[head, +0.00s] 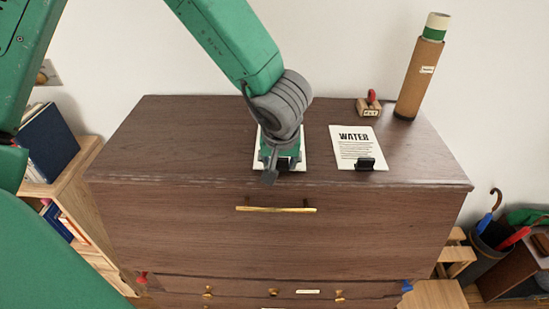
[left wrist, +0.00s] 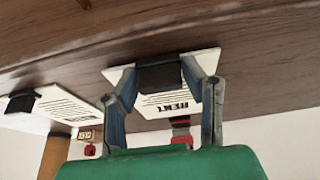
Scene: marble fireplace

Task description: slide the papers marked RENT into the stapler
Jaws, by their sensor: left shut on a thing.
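The papers marked RENT (left wrist: 168,101) lie on top of the wooden cabinet, with a black clip (left wrist: 160,77) on their edge. In the head view my left gripper hides most of these papers (head: 302,158); only white edges show. My left gripper (head: 277,168) is shut on the black clip, with one finger on each side of it in the left wrist view (left wrist: 159,70). A red and black thing (left wrist: 181,128), probably the stapler, shows just beyond the papers' far edge in the left wrist view. It is hidden in the head view. My right gripper is not in view.
Papers marked WATER (head: 355,143) with a black clip lie to the right. Behind them are a red-handled stamp (head: 368,104) and an upright cardboard tube (head: 420,75). The cabinet top (head: 190,140) is clear on the left. A white wall stands behind.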

